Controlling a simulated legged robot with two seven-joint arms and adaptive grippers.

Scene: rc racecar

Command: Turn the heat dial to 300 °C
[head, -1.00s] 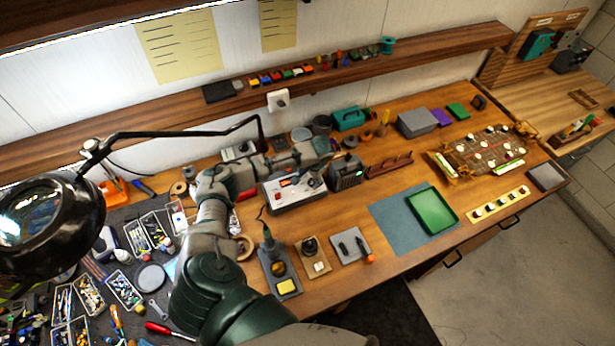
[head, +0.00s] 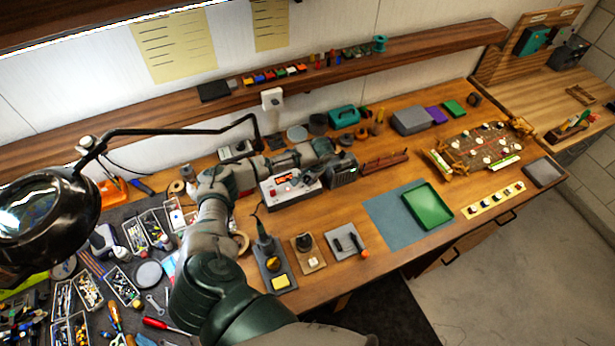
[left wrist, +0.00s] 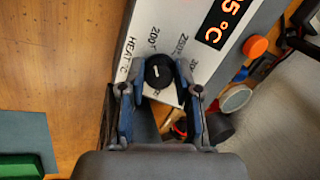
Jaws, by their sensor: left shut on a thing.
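The heat station (head: 290,197) is a pale box with an orange-lit display, standing mid-bench. In the left wrist view its panel (left wrist: 190,15) shows the print HEAT °C, 200 and 250, and part of an orange readout (left wrist: 220,20) ending in 5 °C. The heat dial (left wrist: 158,71) is a round black knob with a short, slanted white mark. My left gripper (left wrist: 158,84) is shut on the dial, one finger at each side. In the head view the left gripper (head: 310,178) is over the station and hides the dial. My right gripper is out of view.
A dark speaker-like box (head: 343,170) stands close right of the station. A soldering iron stand (head: 272,262) is in front. A green tray (head: 428,206) lies on a blue mat (head: 385,215) to the right. A lamp (head: 45,222) hangs at the left.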

